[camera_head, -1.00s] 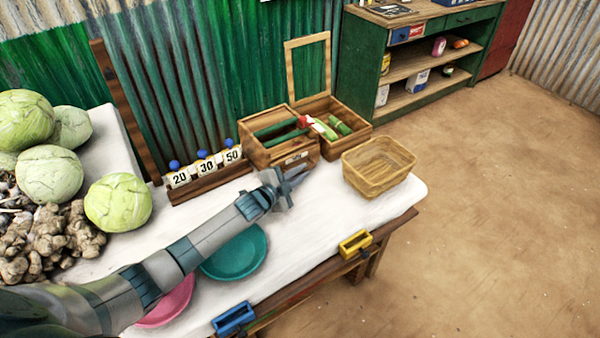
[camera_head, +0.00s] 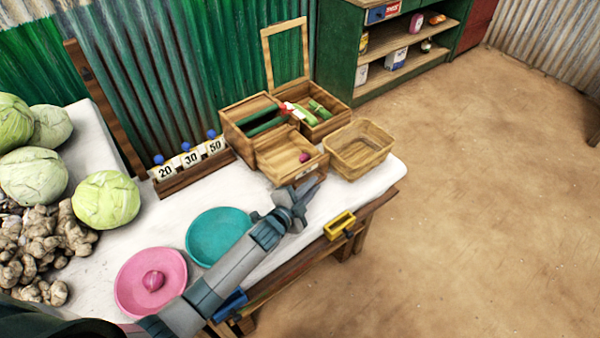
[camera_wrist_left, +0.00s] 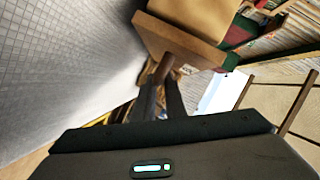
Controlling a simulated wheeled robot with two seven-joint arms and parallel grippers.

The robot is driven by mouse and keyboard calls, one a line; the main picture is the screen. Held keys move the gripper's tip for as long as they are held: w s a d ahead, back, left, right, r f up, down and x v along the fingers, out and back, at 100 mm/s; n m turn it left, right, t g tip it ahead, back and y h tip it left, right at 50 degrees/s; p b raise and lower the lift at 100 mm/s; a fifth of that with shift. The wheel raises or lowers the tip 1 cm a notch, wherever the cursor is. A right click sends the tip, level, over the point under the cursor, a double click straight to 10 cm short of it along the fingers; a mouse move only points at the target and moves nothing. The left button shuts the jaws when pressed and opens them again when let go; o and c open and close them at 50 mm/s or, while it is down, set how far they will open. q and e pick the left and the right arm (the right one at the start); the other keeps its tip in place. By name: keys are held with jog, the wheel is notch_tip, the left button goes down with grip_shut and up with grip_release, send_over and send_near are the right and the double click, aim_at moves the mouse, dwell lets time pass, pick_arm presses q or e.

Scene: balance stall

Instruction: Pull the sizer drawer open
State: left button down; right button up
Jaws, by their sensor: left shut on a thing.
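The sizer drawer (camera_head: 275,160) is a light wooden tray. It stands well out of the front of the wooden sizer box (camera_head: 232,112), and a small purple-red round item lies inside it. My left gripper (camera_head: 308,190) is at the drawer's front. In the left wrist view its fingers (camera_wrist_left: 165,95) are shut on the drawer's brown handle (camera_wrist_left: 163,67), just off the front board (camera_wrist_left: 180,38). The gripper hides the handle in the head view. My right gripper is in neither view.
A wicker basket (camera_head: 372,143) stands close right of the drawer. A teal bowl (camera_head: 208,236) and a pink bowl (camera_head: 128,282) with a round item lie nearer. Number blocks stand in a wooden rack (camera_head: 190,180). Cabbages (camera_head: 107,200) and ginger (camera_head: 40,240) fill the left.

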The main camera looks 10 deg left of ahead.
pick_arm(q)
jog(key=shift+s+d, duration=0.65)
jog(key=shift+d, duration=0.15)
jog(key=c, duration=1.8)
grip_release()
jog(key=shift+s, duration=0.15)
jog(key=b+v, duration=0.2)
jog(key=v, duration=1.3)
jog(key=shift+s+a+f, duration=0.1)
jog(key=shift+s+a, duration=0.05)
jog(key=shift+s, duration=0.1)
jog(key=shift+b+v, duration=0.3)
jog(key=shift+v, duration=0.55)
